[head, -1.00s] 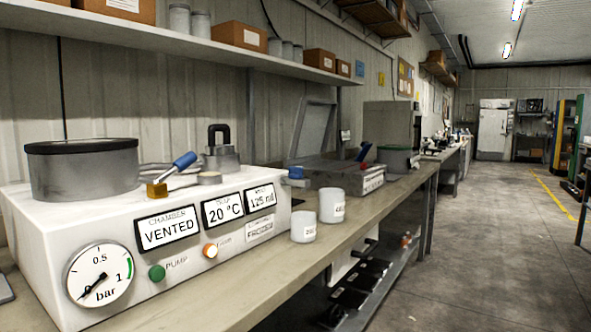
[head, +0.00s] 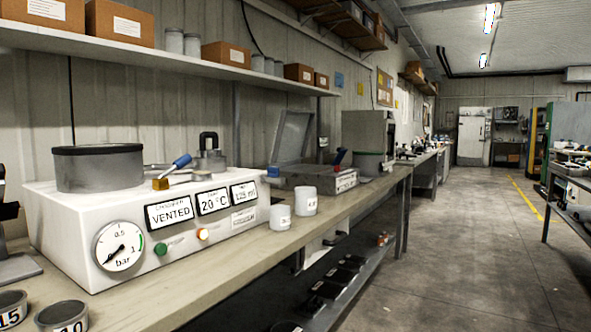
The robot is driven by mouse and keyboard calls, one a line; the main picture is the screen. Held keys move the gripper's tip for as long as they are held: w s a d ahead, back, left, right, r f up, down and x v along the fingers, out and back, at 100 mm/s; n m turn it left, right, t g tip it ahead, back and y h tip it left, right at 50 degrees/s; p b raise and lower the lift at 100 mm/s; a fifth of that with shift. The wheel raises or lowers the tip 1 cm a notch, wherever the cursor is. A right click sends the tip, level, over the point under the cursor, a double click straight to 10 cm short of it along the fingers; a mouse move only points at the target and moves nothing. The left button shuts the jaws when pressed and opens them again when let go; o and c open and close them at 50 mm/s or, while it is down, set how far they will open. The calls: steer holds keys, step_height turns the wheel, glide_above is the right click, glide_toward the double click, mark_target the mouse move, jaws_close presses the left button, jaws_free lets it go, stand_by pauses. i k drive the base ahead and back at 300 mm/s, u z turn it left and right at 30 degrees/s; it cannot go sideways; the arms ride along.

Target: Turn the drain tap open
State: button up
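A white vacuum unit (head: 180,262) stands on the left of the bench. Its screens read VENTED and 20 °C, and its gauge (head: 119,245) needle points low left. A blue-handled lever on a brass block (head: 172,173) sits on its top, the handle tilted up to the right. A small blue knob (head: 273,171) shows at the unit's right end. Another blue lever (head: 340,156) with some red stands farther right by a grey lidded box (head: 318,177). No label shows which one is the drain tap. My gripper is not in view.
Two white cups (head: 280,217) stand on the bench right of the unit. Labelled round tins (head: 62,317) and a black stand (head: 12,240) are at the near left. A shelf (head: 150,52) with boxes hangs above. The floor aisle (head: 430,260) on the right is clear.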

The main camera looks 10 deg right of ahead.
mark_target(272, 172)
steer(key=z, duration=0.55)
steer(key=i, duration=1)
steer(key=u, duration=0.45)
